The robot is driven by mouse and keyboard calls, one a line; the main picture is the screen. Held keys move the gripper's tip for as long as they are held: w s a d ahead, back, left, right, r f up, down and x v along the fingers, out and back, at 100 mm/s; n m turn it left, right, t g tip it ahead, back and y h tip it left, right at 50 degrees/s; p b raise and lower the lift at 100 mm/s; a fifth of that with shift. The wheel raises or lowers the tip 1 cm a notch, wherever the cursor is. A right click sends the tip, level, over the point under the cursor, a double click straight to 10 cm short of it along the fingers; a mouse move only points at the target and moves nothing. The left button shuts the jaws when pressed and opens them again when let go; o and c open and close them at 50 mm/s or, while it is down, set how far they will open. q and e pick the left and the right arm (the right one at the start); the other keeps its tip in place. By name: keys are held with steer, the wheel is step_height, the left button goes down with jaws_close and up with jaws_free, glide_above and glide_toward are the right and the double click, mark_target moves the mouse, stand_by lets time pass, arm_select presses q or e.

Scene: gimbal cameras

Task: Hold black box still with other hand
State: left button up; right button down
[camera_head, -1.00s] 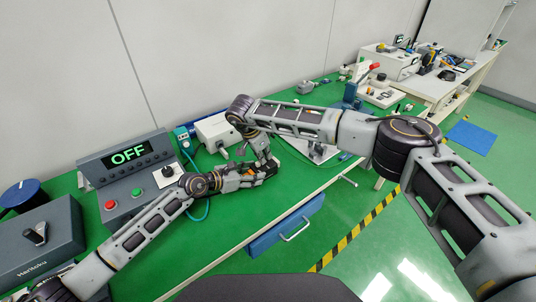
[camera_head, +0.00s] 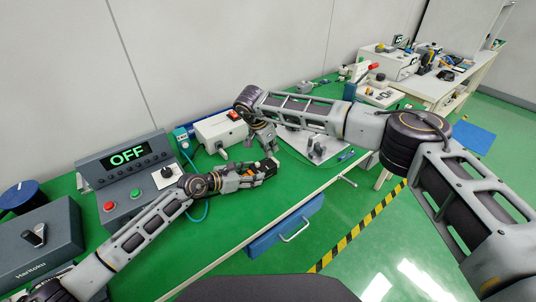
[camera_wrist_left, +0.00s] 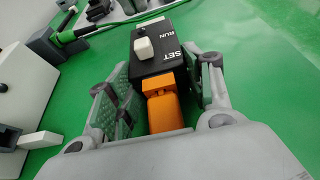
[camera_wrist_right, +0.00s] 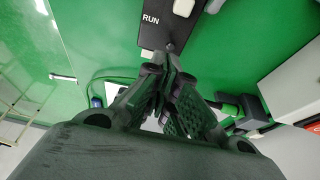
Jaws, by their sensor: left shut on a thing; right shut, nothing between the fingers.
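The black box (camera_wrist_left: 155,68) is in the left wrist view, with a white switch (camera_wrist_left: 143,48) beside the words SET and RUN. An orange part (camera_wrist_left: 168,112) adjoins its near end. My right gripper (camera_head: 272,151) is shut and empty close behind the box. In the right wrist view its closed tips (camera_wrist_right: 172,58) are at the box's edge (camera_wrist_right: 154,32); I cannot tell whether they touch.
A grey console (camera_head: 128,178) reading OFF stands left on the green table (camera_head: 238,222). A white box with a red switch (camera_head: 220,130) and a teal device (camera_head: 183,140) stand behind the grippers. A grey plate with a fixture (camera_head: 318,147) is to the right.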

steer(key=v, duration=0.8)
steer(key=shift+f, duration=0.1)
arm_select(q)
steer(key=o, duration=1.2)
steer(key=shift+a, duration=0.1)
steer(key=shift+v, duration=5.9)
steer(key=shift+s, duration=0.1)
arm_select(e)
steer(key=shift+s, duration=0.1)
